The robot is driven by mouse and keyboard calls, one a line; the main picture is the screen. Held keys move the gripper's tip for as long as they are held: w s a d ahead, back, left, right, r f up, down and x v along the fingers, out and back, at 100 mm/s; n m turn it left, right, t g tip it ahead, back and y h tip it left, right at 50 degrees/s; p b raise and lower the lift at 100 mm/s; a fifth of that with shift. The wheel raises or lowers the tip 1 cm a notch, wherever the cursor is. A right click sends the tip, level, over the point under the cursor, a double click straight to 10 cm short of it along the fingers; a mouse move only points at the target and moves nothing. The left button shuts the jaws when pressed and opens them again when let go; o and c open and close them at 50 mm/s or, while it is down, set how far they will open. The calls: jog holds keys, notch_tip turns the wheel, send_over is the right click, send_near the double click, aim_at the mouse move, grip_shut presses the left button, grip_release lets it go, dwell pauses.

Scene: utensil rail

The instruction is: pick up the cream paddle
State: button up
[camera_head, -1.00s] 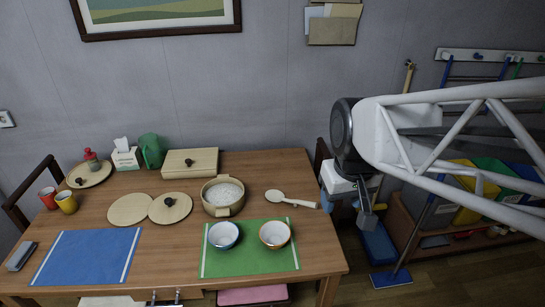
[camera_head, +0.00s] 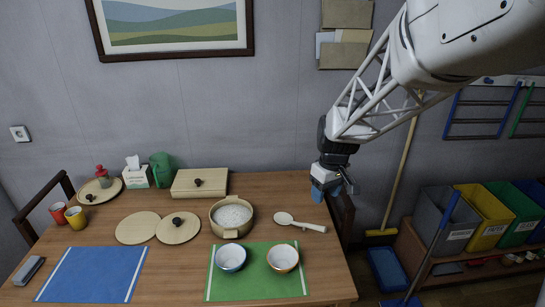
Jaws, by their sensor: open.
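The cream paddle (camera_head: 300,223) lies flat on the wooden table, right of a pot of rice (camera_head: 232,214). Its round head points left and its handle points right. My gripper (camera_head: 338,191) hangs over the table's right edge, above and to the right of the paddle and apart from it. The gripper is open and empty. Its fingers are small and partly hidden in this view.
Two bowls (camera_head: 231,257) stand on a green mat (camera_head: 256,288) just in front of the paddle. A wooden box (camera_head: 199,183) and round lids (camera_head: 178,228) lie left. A chair (camera_head: 343,213) stands at the table's right end. Table behind the paddle is clear.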

jog(key=w+f+n, duration=0.2)
jog(key=w+f, duration=0.6)
jog(key=n+g, duration=0.2)
send_over(311, 224)
jog(key=w+d, duration=0.1)
notch_tip(311, 224, down, 13)
jog(key=shift+w+y, duration=0.1)
jog(key=shift+y, duration=0.2)
jog(key=shift+s+a+f, duration=0.1)
jog(key=shift+f, duration=0.55)
jog(key=shift+s+a+f, duration=0.1)
jog(key=shift+f, duration=0.55)
jog(key=shift+s+a+f, duration=0.15)
jog(key=shift+a+f, duration=0.05)
jog(key=shift+f, duration=1.1)
jog(key=shift+s+a+f, duration=0.15)
jog(key=shift+f, duration=1.1)
grip_shut()
